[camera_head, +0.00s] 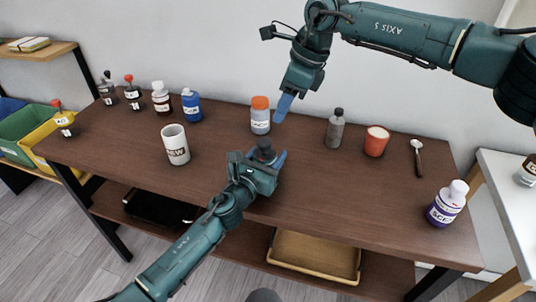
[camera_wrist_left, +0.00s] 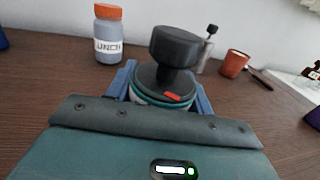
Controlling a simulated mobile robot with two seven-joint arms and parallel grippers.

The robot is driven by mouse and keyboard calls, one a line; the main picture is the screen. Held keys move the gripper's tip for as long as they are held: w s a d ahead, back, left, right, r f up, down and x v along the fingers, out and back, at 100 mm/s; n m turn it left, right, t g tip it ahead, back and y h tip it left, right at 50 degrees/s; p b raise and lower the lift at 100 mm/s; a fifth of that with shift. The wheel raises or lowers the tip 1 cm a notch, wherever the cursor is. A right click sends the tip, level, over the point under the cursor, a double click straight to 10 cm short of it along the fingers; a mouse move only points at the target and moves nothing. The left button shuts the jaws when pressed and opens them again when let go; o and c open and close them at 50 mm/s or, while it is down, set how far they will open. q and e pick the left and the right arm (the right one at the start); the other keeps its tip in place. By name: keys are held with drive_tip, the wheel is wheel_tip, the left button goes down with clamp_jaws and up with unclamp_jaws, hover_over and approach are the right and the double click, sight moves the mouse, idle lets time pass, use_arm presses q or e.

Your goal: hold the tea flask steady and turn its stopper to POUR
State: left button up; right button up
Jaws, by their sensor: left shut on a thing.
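The flask has a dark grey stopper (camera_head: 264,147); in the left wrist view the stopper (camera_wrist_left: 175,47) is a wide round knob above a dark collar with a red mark and a teal ring. My left gripper (camera_head: 266,160) is shut around the flask below the stopper, its blue fingers on either side. The flask's body is mostly hidden by the gripper, and no POUR lettering is readable. My right gripper (camera_head: 284,106) points down above the table, behind and apart from the stopper. Its blue fingers overlap, so their opening is unclear.
An orange-lidded jar (camera_head: 260,116) stands close to my right gripper. A grey bottle (camera_head: 335,129), red cup (camera_head: 376,141), spoon (camera_head: 417,157) and purple-labelled bottle (camera_head: 446,204) stand or lie to the right. A white mug (camera_head: 175,145) and several bottles are left.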

idle(0.3)
drive_tip(key=shift+o, duration=0.8)
drive_tip(key=shift+a, duration=0.1)
drive_tip(key=shift+o, duration=0.9)
drive_tip(key=s+a+f+n+g+y, duration=0.2)
drive_tip(key=s+a+f+y, duration=0.3)
drive_tip(key=a+y, duration=0.1)
drive_tip(key=shift+s+a+y, duration=0.15)
drive_tip(key=shift+a+y, duration=0.25)
drive_tip(key=m+t+y, duration=0.5)
drive_tip(key=t, duration=0.5)
approach(271, 145)
drive_tip(key=x, duration=1.1)
drive_tip(key=shift+w+a, duration=0.25)
drive_tip(key=shift+a, duration=0.05)
drive_tip(key=shift+f, duration=0.1)
drive_tip(key=shift+c, duration=0.4)
